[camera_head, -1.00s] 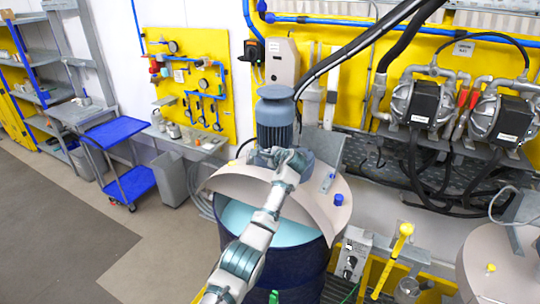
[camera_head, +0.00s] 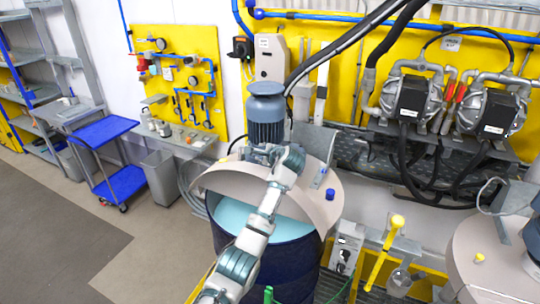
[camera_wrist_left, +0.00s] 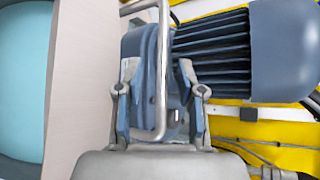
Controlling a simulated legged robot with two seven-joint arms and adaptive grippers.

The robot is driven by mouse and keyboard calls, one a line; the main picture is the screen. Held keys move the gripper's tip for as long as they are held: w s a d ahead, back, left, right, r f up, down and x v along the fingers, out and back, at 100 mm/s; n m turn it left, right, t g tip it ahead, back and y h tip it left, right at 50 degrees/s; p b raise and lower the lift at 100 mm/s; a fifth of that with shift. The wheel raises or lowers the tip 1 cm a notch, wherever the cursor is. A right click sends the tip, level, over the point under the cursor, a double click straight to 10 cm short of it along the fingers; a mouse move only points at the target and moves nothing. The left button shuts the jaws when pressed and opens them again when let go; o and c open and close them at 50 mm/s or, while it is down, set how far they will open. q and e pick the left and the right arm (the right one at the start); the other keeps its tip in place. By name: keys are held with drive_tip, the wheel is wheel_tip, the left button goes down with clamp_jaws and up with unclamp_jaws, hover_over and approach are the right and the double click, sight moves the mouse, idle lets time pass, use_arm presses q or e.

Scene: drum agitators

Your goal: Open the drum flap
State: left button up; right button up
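The dark blue drum (camera_head: 285,262) stands in the middle of the head view, with teal showing inside its open front. Its beige flap (camera_head: 225,179) is tilted up. In the left wrist view the flap is a pale panel (camera_wrist_left: 80,85) left of my gripper, with the teal inside (camera_wrist_left: 22,80) beyond it. A silver bar handle (camera_wrist_left: 162,70) runs between the fingers of my left gripper (camera_wrist_left: 160,105). The fingers are apart, one on each side of the bar. In the head view this gripper (camera_head: 287,155) is by the flap's top, in front of the blue motor. My right gripper is out of view.
The blue agitator motor (camera_head: 265,115) stands on the lid just behind my left gripper. A yellow-topped lever (camera_head: 397,221) and a grey control box (camera_head: 346,247) are right of the drum. A second drum lid (camera_head: 480,245) is at far right. Open floor lies left.

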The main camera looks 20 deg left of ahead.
use_arm(q)
drive_tip(key=v, duration=0.8)
drive_tip(key=shift+s+d, duration=0.2)
drive_tip(key=shift+d, duration=0.05)
drive_tip(key=shift+a+r, duration=0.1)
